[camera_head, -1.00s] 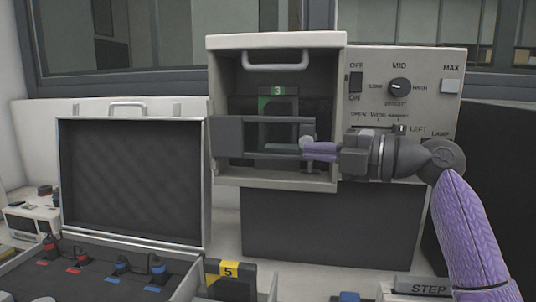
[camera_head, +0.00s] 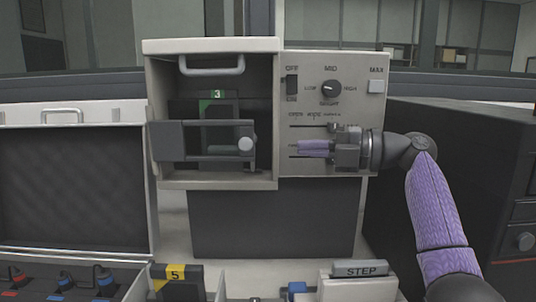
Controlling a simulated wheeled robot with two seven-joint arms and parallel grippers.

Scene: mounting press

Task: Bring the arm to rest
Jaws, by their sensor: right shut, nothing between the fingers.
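My right arm (camera_head: 436,205) comes in from the lower right in a purple sleeve. My right gripper (camera_head: 302,147) points left in front of the lower part of the press's control panel (camera_head: 357,113). It is shut and empty, and it covers part of the panel's sliders and lettering. Its fingertips are to the right of the dark lever bar and its round knob (camera_head: 245,144), with a gap between them. My left gripper is not in view.
The press (camera_head: 160,81) has an open bay with a block marked 3 (camera_head: 217,110). An open case (camera_head: 73,180) with plugs stands left. A dark cabinet (camera_head: 476,150) stands right.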

